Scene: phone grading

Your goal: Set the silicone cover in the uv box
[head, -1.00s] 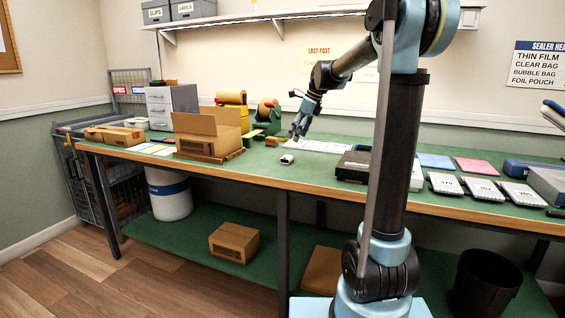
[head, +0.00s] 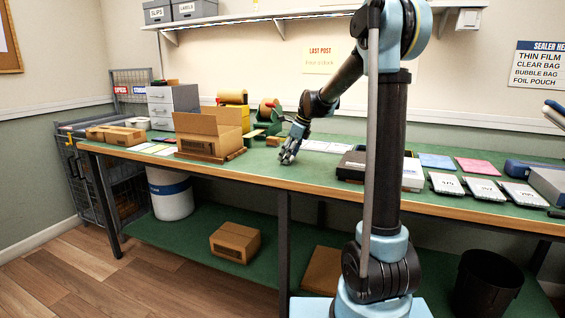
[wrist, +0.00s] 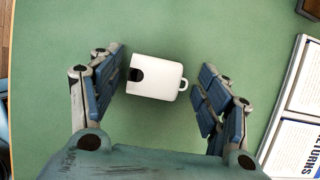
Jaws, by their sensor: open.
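The white silicone cover (wrist: 155,78) lies on the green bench top, with a dark notch at its left end and a small loop at its right. In the wrist view it sits between the two spread fingers of my gripper (wrist: 160,76), with a gap visible on both sides. My gripper is open and empty. In the head view my gripper (head: 287,158) is low at the bench, pointing down, and hides the cover.
An open cardboard box (head: 208,124) stands left of my gripper, with tape dispensers (head: 267,112) behind. Printed sheets (wrist: 296,118) lie to the right in the wrist view. The bench around the cover is clear.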

